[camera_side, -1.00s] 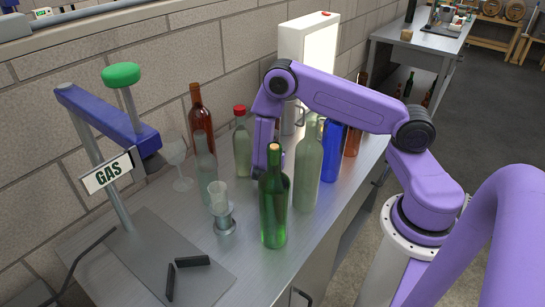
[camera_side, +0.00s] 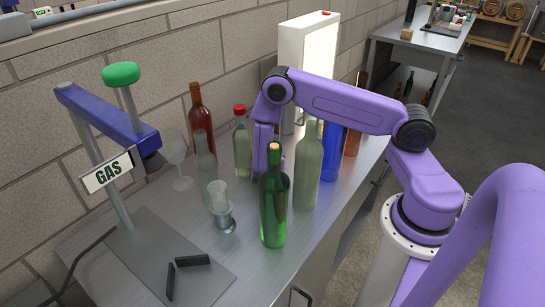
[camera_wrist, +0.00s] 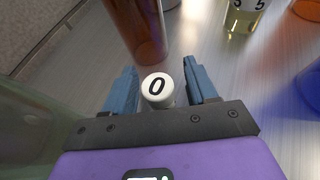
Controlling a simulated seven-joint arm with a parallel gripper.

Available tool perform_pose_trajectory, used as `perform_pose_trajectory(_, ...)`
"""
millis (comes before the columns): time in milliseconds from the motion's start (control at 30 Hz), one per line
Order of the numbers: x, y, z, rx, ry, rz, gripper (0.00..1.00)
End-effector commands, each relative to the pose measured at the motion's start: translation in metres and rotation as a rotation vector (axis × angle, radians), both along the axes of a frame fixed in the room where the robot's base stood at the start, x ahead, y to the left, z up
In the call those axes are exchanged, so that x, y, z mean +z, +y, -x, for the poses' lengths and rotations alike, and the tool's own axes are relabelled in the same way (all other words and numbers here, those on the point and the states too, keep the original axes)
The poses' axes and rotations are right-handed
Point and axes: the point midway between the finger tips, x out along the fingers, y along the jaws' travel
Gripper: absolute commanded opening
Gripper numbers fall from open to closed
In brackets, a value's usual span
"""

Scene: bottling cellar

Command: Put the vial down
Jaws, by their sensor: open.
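The vial shows in the wrist view as a round white cap (camera_wrist: 157,87) marked with a black 0. It sits between the two blue fingers of my gripper (camera_wrist: 162,80). The fingers are open, with a visible gap on each side of the cap. The vial's body is mostly hidden under the cap. In the side view my gripper (camera_side: 263,140) points down among the bottles, and the green bottle in front hides its fingertips and the vial.
A green corked bottle (camera_side: 273,205), a pale bottle (camera_side: 307,170), a blue bottle (camera_side: 333,150) and a red-capped bottle (camera_side: 241,145) crowd around my gripper. A brown bottle (camera_wrist: 138,25) stands just beyond the fingers. A glass on a metal holder (camera_side: 220,200) stands left.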

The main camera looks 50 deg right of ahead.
Motion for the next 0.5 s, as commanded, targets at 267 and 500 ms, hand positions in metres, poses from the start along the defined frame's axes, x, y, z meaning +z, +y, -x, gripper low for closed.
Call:
perform_pose_trajectory(267,0.015,0.027,0.012,0.006,0.001,0.000,0.57)
perform_pose_trajectory(500,0.053,0.025,0.012,-0.001,-0.004,-0.002,0.57)
